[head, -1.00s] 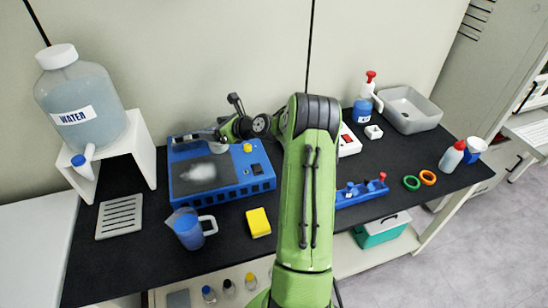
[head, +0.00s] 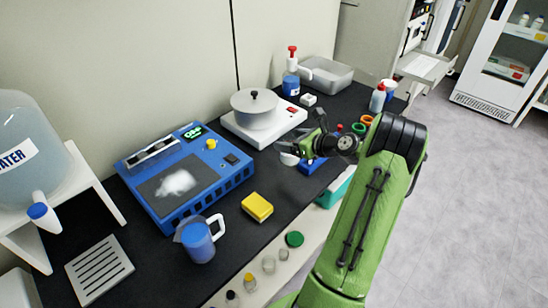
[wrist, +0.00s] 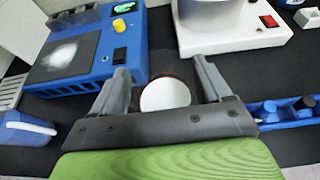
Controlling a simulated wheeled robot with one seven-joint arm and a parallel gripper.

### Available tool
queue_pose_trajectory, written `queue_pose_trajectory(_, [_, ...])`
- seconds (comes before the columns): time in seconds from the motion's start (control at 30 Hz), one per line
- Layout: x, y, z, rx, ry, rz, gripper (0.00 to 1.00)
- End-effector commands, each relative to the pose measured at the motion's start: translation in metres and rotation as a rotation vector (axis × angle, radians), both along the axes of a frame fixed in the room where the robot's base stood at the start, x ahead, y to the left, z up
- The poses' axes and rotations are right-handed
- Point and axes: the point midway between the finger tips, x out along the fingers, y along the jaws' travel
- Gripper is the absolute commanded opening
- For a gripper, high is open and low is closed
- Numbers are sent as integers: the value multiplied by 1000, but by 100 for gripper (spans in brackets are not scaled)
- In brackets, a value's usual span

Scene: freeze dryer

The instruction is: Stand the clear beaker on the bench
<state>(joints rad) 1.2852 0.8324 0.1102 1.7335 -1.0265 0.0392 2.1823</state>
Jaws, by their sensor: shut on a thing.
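My gripper (wrist: 165,85) is shut on a small round vessel, which I take to be the clear beaker (wrist: 165,96). In the wrist view its pale round face shows between the two fingers, with a thin reddish rim. In the head view my gripper (head: 300,150) is over the dark bench (head: 240,225), just in front of the white hotplate, and the pale beaker (head: 288,159) shows at its left. I cannot tell whether the beaker's base touches the bench.
The white hotplate (head: 272,130) carries a grey pot (head: 255,108). A blue device (head: 185,178), a yellow sponge (head: 257,207) and a blue-filled jug (head: 198,242) stand to the left. A blue rack (head: 312,165) is close at the right. Dark bench between sponge and hotplate is clear.

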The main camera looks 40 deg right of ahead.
Motion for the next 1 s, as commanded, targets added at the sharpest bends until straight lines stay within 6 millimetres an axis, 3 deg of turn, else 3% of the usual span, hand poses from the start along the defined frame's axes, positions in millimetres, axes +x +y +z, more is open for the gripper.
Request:
queue_pose_trajectory(0.1, [-3,-1,-6,2,-2,-2,38])
queue_pose_trajectory(0.3, [-3,-1,-51,5,-1,-1,38])
queue_pose_trajectory(0.63, [-2,-1,-98,3,-2,-2,38])
queue_pose_trajectory(1.0, [-3,-2,-104,0,-3,-2,38])
